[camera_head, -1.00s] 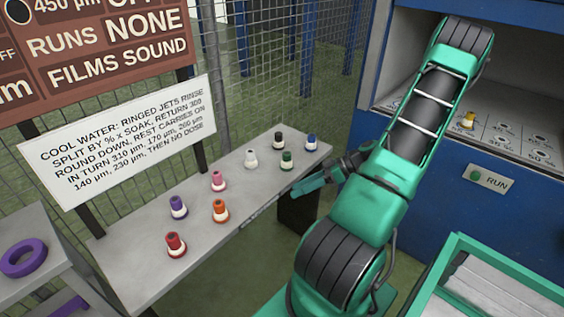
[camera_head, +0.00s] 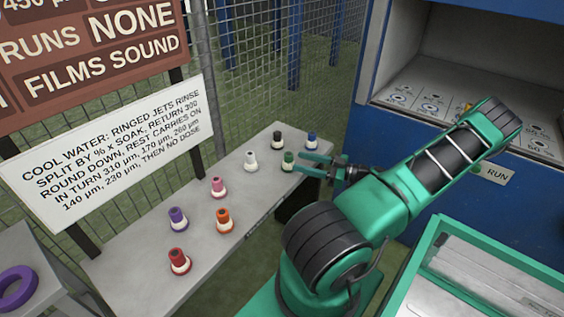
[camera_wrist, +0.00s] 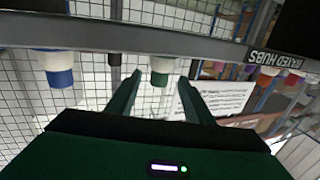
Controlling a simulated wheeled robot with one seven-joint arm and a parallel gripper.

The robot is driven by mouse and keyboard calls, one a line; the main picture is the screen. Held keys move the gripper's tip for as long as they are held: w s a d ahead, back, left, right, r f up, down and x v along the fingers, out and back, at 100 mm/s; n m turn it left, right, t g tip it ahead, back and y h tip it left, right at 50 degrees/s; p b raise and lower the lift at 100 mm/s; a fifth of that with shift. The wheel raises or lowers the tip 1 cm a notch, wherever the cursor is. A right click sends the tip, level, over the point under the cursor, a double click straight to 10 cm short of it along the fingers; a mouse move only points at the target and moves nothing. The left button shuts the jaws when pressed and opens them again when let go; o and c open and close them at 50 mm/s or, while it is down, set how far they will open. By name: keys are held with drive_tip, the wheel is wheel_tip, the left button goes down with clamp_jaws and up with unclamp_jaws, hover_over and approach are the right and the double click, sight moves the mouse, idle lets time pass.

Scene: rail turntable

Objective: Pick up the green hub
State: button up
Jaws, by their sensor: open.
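The green hub (camera_head: 288,161) stands upright on the grey shelf table, near its right end; its base is white. It also shows in the wrist view (camera_wrist: 160,72), upside down and lying between the lines of my fingers. My gripper (camera_head: 303,164) is open at the hub's right side, with its fingertips close to it. In the wrist view my gripper (camera_wrist: 155,88) has one finger on each side of the hub. I cannot tell whether the fingers touch it.
A blue hub (camera_head: 311,141), a black hub (camera_head: 278,140) and a white hub (camera_head: 251,160) stand nearby. Pink (camera_head: 218,187), purple (camera_head: 177,218), orange (camera_head: 223,220) and red (camera_head: 179,261) hubs stand farther left on the table (camera_head: 130,265). A wire fence (camera_head: 270,70) runs behind.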

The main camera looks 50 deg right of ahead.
sight(278, 166)
drive_tip(key=x, duration=1)
drive_tip(key=shift+s, duration=0.1)
clamp_jaws()
